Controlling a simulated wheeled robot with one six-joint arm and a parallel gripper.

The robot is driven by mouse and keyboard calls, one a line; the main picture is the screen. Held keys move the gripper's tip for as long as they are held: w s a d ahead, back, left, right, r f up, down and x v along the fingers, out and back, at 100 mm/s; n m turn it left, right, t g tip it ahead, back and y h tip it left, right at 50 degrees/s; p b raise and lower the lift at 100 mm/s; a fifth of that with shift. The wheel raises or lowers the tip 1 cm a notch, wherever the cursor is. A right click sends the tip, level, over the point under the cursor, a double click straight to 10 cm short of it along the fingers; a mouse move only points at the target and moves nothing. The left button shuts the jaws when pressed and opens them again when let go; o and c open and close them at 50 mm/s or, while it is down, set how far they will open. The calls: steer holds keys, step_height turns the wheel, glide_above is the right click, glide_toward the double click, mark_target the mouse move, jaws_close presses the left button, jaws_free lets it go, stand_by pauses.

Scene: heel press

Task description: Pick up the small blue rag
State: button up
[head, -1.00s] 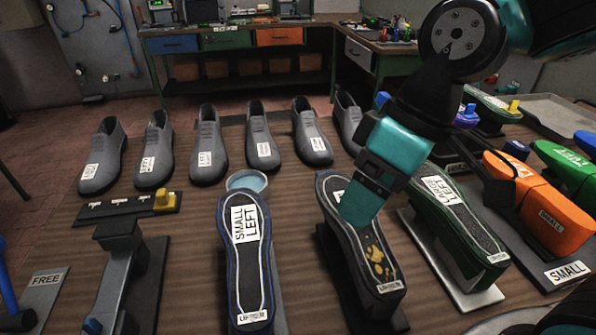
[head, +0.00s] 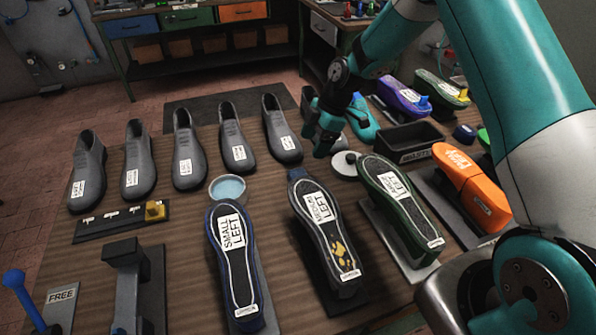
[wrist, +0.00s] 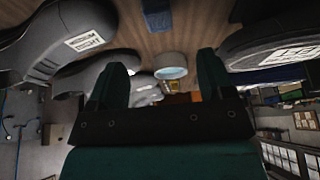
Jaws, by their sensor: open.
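I cannot make out a separate blue rag with certainty. A round pale dish (head: 227,189) with a flat light-blue filling stands behind the sole marked SMALL LEFT (head: 235,255); whether the filling is cloth or liquid I cannot tell. My gripper (head: 322,140) is open and empty over the back of the table, right of the dish and near the row of grey shoes. In the wrist view its two fingers (wrist: 162,78) stand apart, and the dish (wrist: 170,72) shows beyond the gap between them, not touching.
The sole marked MEDIUM LEFT (head: 325,230) has yellow stains. A round pale lid-like disc (head: 346,164) lies beside it. A black bin (head: 410,143), an orange form (head: 470,180) and a green-edged sole (head: 400,200) stand right. Grey shoes (head: 237,145) line the back.

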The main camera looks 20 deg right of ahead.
mark_target(298, 172)
steer(key=p+x, duration=0.2)
steer(key=x, duration=0.4)
steer(key=shift+a+f, duration=0.1)
steer(key=shift+p+x, duration=1.65)
steer(key=shift+x, duration=1)
steer(key=shift+w, duration=0.1)
steer(key=shift+c, duration=0.2)
steer(key=c, duration=1)
